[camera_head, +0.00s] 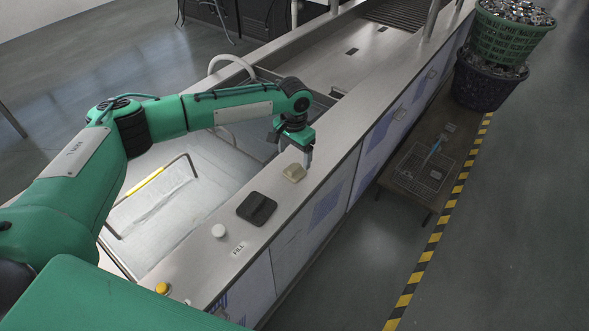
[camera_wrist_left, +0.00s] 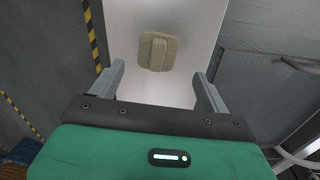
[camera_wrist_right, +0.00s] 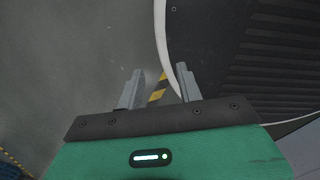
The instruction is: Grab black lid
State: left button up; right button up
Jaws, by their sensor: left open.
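The black lid (camera_head: 257,208) lies flat on the steel ledge of the tank, with a raised handle bar across its top. A beige lid (camera_head: 294,172) of similar shape lies on the same ledge, farther along. My left gripper (camera_head: 308,164) is just above the ledge beside the beige lid, pointing down. In the left wrist view the beige lid (camera_wrist_left: 157,51) lies ahead of the open, empty fingers (camera_wrist_left: 160,88). The black lid is not in that view. My right gripper shows only in its wrist view (camera_wrist_right: 160,88), with fingers apart over the floor and nothing between them.
A white knob (camera_head: 219,231) and a FILL label (camera_head: 239,249) are on the ledge near the black lid. A yellow button (camera_head: 162,288) is nearer me. The tank basin (camera_head: 150,210) opens left of the ledge. A low wooden table (camera_head: 407,190) stands right of the tank.

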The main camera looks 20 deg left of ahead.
aim_at(295, 168)
pick_arm(q)
jog(key=shift+s+f+p, duration=0.1)
jog(key=shift+f+p, duration=0.2)
jog(key=shift+f, duration=0.15)
notch_tip(295, 168, down, 4)
jog(key=shift+s+d+r+p, duration=0.1)
jog(key=shift+d+r+p, duration=0.05)
jog(key=shift+p, duration=0.45)
jog(key=shift+f, duration=0.45)
jog(key=shift+c, duration=0.5)
jog(key=c, duration=1.1)
jog(key=shift+c, duration=0.6)
pick_arm(e)
jog(key=shift+w+a+r, duration=0.25)
jog(key=shift+w+r, duration=0.25)
jog(key=shift+w, duration=0.1)
jog(key=shift+w+a+r, duration=0.2)
jog(key=shift+w+r, duration=0.3)
jog(key=shift+w, duration=0.05)
